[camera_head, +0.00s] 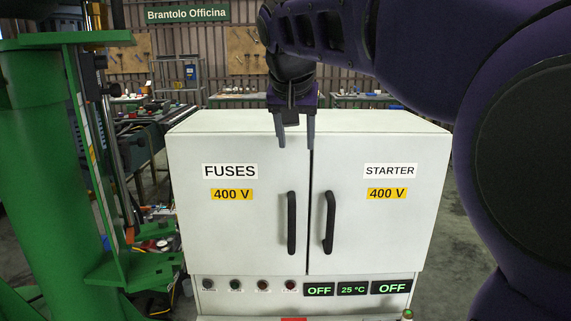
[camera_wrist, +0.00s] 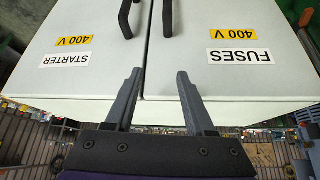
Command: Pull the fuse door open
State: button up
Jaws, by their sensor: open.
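The fuse door (camera_head: 232,236) is the left door of a white cabinet, labelled FUSES and 400 V. It is shut, with a black vertical handle (camera_head: 291,222) near its right edge. My gripper (camera_head: 296,143) points down in front of the cabinet's upper part, above the handle. Its fingers are apart with nothing between them. In the wrist view, which shows the cabinet upside down, the fuse door (camera_wrist: 230,80) is on the right and its handle (camera_wrist: 168,15) is at the top edge, partly cut off. My open fingers (camera_wrist: 160,75) are apart from the handle.
The starter door (camera_head: 385,235) is shut on the right, with its own black handle (camera_head: 328,222) close to the fuse handle. A panel with buttons and OFF displays (camera_head: 355,289) runs below. A green machine (camera_head: 40,150) stands at the left. My arm covers the upper right.

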aim_at(291, 213)
jog(key=s+a+f+g, duration=0.2)
jog(key=s+f, duration=0.1)
jog(key=f, duration=0.2)
jog(key=b+x, duration=0.2)
jog(key=x, duration=1.5)
jog(key=shift+s+d, duration=0.1)
jog(key=shift+s, duration=0.05)
grip_shut()
dwell(0.5)
